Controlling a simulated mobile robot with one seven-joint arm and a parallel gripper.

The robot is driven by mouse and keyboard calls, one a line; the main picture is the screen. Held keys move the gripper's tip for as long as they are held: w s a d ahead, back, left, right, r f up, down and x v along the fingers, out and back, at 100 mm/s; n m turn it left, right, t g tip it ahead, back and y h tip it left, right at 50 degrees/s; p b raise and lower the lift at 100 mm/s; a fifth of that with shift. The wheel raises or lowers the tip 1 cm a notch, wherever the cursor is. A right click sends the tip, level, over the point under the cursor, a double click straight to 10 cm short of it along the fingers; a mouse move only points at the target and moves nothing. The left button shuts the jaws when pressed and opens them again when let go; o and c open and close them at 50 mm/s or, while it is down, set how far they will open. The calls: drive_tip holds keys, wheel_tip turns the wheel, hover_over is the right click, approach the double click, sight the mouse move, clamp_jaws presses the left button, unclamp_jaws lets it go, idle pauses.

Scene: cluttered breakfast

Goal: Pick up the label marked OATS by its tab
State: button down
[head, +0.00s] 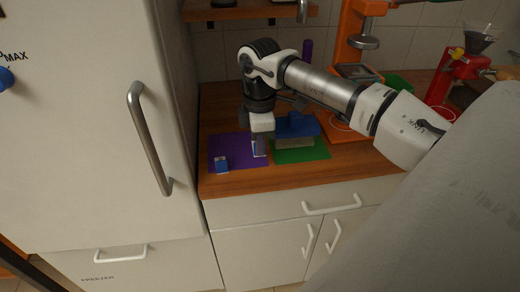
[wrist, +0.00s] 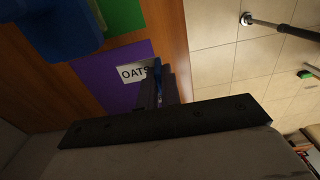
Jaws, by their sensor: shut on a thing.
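The white label marked OATS (wrist: 133,73) shows in the wrist view with its black letters facing the camera. Its blue tab (wrist: 157,64) is between the fingers of my gripper (wrist: 160,85), which is shut on it. In the head view my gripper (head: 259,148) points down over the right part of the purple mat (head: 226,143). A strip of the white label shows at the fingers there. I cannot tell whether the label touches the mat.
Right of my gripper, a blue-topped object (head: 297,126) stands at a green mat (head: 310,154). The tall white fridge (head: 80,120) bounds the counter on the left. An orange machine (head: 347,45) stands behind.

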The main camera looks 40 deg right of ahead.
drive_tip(key=shift+r, duration=0.25)
drive_tip(key=shift+r+p, duration=0.85)
drive_tip(key=shift+r, duration=0.9)
drive_tip(key=shift+d, duration=0.1)
